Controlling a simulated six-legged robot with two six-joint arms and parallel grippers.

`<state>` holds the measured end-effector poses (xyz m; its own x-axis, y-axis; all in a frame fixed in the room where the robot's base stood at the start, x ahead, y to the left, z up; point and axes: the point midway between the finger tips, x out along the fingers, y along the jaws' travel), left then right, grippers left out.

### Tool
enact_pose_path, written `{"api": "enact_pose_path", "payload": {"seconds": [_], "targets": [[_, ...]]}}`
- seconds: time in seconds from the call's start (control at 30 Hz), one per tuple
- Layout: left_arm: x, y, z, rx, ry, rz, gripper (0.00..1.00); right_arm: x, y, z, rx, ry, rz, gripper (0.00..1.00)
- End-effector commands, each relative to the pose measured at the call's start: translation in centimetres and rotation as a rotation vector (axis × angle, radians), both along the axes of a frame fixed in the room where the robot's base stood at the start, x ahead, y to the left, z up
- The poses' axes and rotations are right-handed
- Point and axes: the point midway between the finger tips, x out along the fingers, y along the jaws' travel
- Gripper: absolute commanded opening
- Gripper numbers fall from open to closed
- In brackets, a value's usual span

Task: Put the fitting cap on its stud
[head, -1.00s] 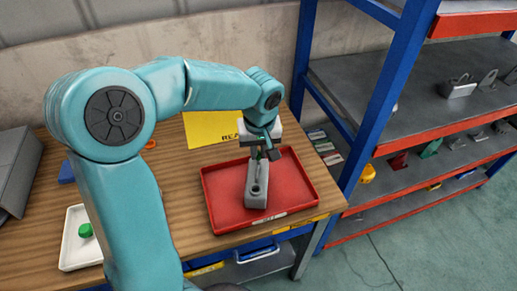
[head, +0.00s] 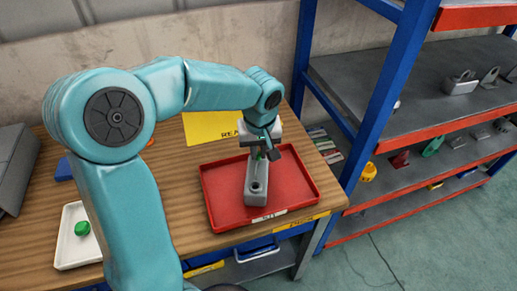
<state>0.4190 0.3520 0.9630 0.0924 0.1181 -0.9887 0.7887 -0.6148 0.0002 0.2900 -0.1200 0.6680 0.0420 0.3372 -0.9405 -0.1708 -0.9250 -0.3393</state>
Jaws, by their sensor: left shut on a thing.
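A grey block (head: 256,187) with a round hole in its near end stands in the red tray (head: 222,218). My left gripper (head: 260,153) is over the far end of this block, shut on a small green cap (head: 260,156) that shows only as a sliver between the fingers. The stud is hidden by the gripper, so I cannot tell whether the cap touches it. Another green cap (head: 82,228) lies in the white tray (head: 75,255) at the left. My right gripper is not in view.
A yellow sheet (head: 205,127) lies behind the red tray. A blue and red shelf rack (head: 385,95) with several metal parts stands at the right. A grey case (head: 15,165) is at the far left.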

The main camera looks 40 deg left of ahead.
Motion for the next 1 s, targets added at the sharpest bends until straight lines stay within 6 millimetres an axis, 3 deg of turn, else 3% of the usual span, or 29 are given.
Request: {"api": "enact_pose_path", "payload": {"seconds": [0.3,0.33,0.4,0.77,0.87,1.0], "targets": [[0.0,0.0,-0.2,0.0,0.0,0.0,0.0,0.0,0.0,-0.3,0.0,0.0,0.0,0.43],[0.0,0.0,-0.2,0.0,0.0,0.0,0.25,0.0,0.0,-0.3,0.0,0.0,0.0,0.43],[0.0,0.0,-0.2,0.0,0.0,0.0,0.45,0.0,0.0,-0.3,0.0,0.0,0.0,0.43],[0.0,-0.1,0.3,0.001,-0.002,0.0,0.45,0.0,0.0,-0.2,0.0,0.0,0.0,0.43],[-0.1,-0.2,1.8,0.001,-0.005,0.0,0.45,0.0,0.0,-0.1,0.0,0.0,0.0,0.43],[-0.4,-0.6,5.2,0.0,-0.008,-0.001,0.45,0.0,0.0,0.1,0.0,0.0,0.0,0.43]]}}
